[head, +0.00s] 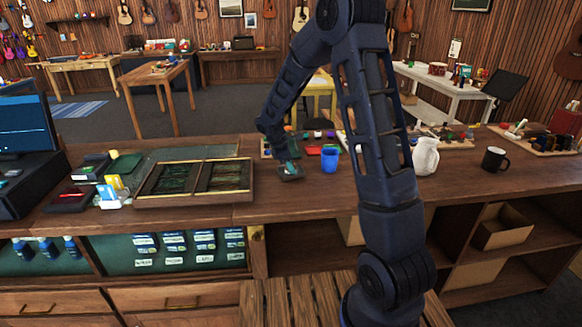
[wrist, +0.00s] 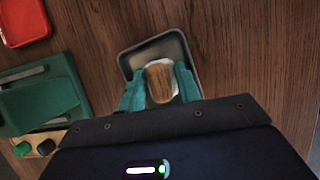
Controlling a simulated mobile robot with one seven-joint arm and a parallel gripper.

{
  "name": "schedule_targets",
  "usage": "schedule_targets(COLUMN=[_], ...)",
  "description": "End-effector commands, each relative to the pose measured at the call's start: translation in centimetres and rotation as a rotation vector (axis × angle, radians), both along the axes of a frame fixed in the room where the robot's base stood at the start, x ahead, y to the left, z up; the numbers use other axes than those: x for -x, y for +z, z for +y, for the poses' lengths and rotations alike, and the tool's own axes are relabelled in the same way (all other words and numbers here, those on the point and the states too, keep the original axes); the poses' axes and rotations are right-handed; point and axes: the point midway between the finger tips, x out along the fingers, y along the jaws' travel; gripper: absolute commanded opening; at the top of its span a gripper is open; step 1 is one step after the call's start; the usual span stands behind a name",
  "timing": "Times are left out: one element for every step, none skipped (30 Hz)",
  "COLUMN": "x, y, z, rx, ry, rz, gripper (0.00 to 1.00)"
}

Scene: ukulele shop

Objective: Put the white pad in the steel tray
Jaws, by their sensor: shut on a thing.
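The steel tray (wrist: 126,66) is a small grey tray with rounded corners on the wooden counter. In the head view the tray (head: 291,177) lies left of the blue cup. My gripper (wrist: 160,88) has its teal fingers over the tray's opening, shut on the white pad (wrist: 151,66). The pad shows as a white edge around a tan-brown rounded part between the fingers. In the head view my gripper (head: 287,166) is low over the tray, and the pad cannot be made out. I cannot tell whether the pad touches the tray's floor.
A blue cup (head: 329,159) stands just right of the tray. A white pitcher (head: 425,156) and a black mug (head: 494,160) stand farther right. A wooden display case (head: 142,190) lies to the left. In the wrist view a green box (wrist: 42,104) and a red tray (wrist: 24,20) lie left.

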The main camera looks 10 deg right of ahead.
Motion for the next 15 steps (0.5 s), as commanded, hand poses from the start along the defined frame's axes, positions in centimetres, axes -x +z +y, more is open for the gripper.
schedule_targets(x=[0.0,0.0,0.0,0.0,0.0,0.0,0.0,0.0,0.0,0.0,0.0,0.0,0.0,0.0,0.0], y=[-0.1,-0.1,0.0,0.0,0.0,0.0,0.0,0.0,0.0,0.0,0.1,0.2,0.4,0.6,0.9], z=[0.0,0.0,0.0,0.0,0.0,0.0,0.0,0.0,0.0,0.0,0.0,0.0,0.0,0.1,0.3], rx=[0.000,0.000,0.000,0.000,0.000,0.000,0.000,0.000,0.000,0.000,0.000,0.000,0.000,0.000,0.000], ry=[0.000,0.000,0.000,0.000,0.000,0.000,0.000,0.000,0.000,0.000,0.000,0.000,0.000,0.000,0.000], rz=[0.000,0.000,0.000,0.000,0.000,0.000,0.000,0.000,0.000,0.000,0.000,0.000,-0.001,-0.001,-0.001], gripper=[0.37,0.43,0.43,0.43,0.43,0.43,0.43,0.43,0.43,0.43,0.43,0.43,0.43,0.43,0.43])
